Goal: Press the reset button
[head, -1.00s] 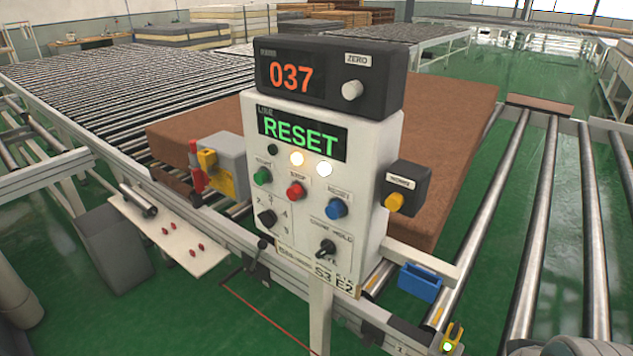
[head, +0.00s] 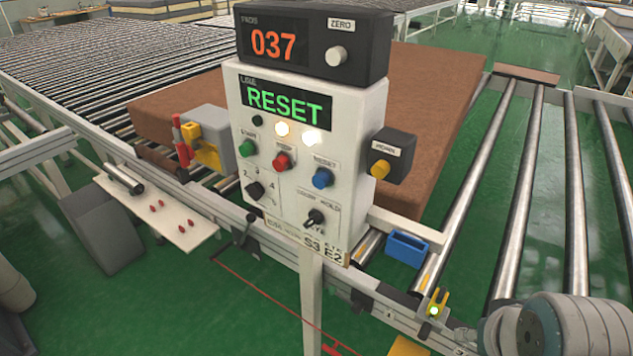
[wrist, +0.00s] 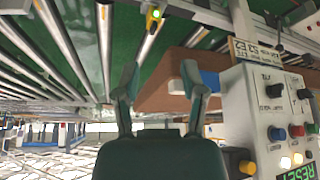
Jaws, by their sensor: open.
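The white control panel (head: 300,185) stands on a post, with its display reading RESET in green. The blue button (head: 322,178), under a small label too blurred to read surely, sits right of the red button (head: 281,161) and the green button (head: 247,148). In the wrist view, which appears upside down, the panel (wrist: 245,105) is at the right and the blue button (wrist: 276,133) shows on its face. My gripper (wrist: 158,78) is open and empty, its two fingers spread apart, to the left of the panel and not touching it. In the head view only part of my arm shows at bottom right.
A display box (head: 312,45) reading 037 sits on the panel. A yellow-button box (head: 388,155) juts from its right side. A brown mattress (head: 425,100) lies behind on rollers. A blue bin (head: 407,249) and a yellow bracket (head: 437,304) are on the conveyor edge.

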